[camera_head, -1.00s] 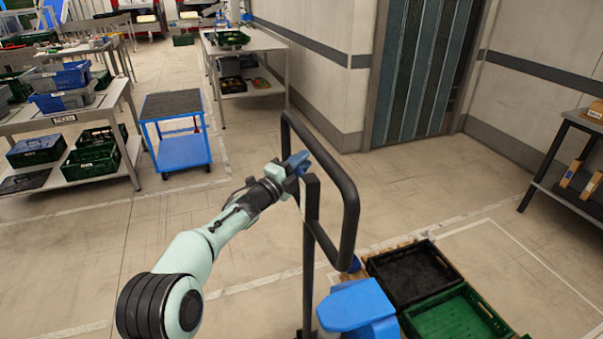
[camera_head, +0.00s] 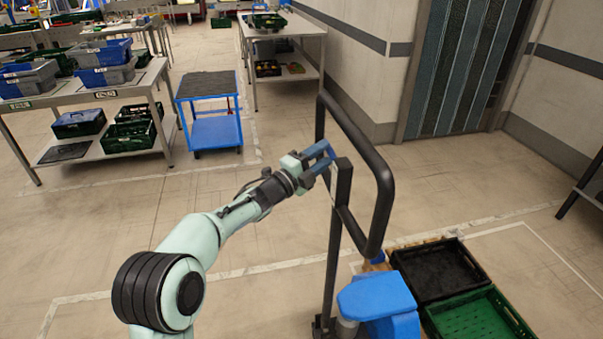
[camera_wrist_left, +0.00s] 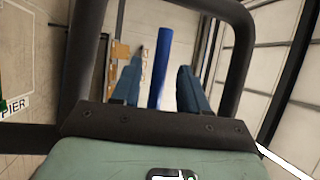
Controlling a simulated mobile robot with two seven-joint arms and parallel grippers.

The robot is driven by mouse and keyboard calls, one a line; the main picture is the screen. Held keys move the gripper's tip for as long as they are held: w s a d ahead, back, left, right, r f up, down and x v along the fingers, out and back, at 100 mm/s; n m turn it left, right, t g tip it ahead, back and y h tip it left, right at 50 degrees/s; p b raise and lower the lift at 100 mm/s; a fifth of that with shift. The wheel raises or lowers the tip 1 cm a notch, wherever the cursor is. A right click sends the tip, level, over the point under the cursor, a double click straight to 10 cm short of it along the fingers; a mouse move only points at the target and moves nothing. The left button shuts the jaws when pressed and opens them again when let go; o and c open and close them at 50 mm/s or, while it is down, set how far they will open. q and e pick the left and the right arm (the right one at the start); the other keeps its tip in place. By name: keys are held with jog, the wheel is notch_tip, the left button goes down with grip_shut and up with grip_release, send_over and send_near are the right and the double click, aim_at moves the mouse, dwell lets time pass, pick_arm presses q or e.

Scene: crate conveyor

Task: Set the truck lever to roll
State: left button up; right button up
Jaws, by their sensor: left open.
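The truck has a black loop handle (camera_head: 384,200) on a dark upright post (camera_head: 334,240) above a blue body (camera_head: 378,298). My left gripper (camera_head: 326,163) is at the left side of the loop, close to the top of the post. In the left wrist view its blue fingers (camera_wrist_left: 158,88) are apart. A blue rod (camera_wrist_left: 161,65), which looks like the lever, shows between them; I cannot tell whether it touches either finger. The black loop frames the fingers there. In the head view I cannot make out the lever apart from the gripper. My right gripper is out of view.
A black crate (camera_head: 402,262) and a green crate (camera_head: 436,328) lie right of the truck body. A blue cart (camera_head: 216,132) stands behind, left of a grey table (camera_head: 312,32). A crate-laden bench (camera_head: 150,82) is at the left. Floor around the truck's left side is clear.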

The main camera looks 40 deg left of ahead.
pick_arm(q)
jog(key=b+v, duration=0.1)
jog(key=v, duration=0.7)
jog(key=shift+s, duration=0.2)
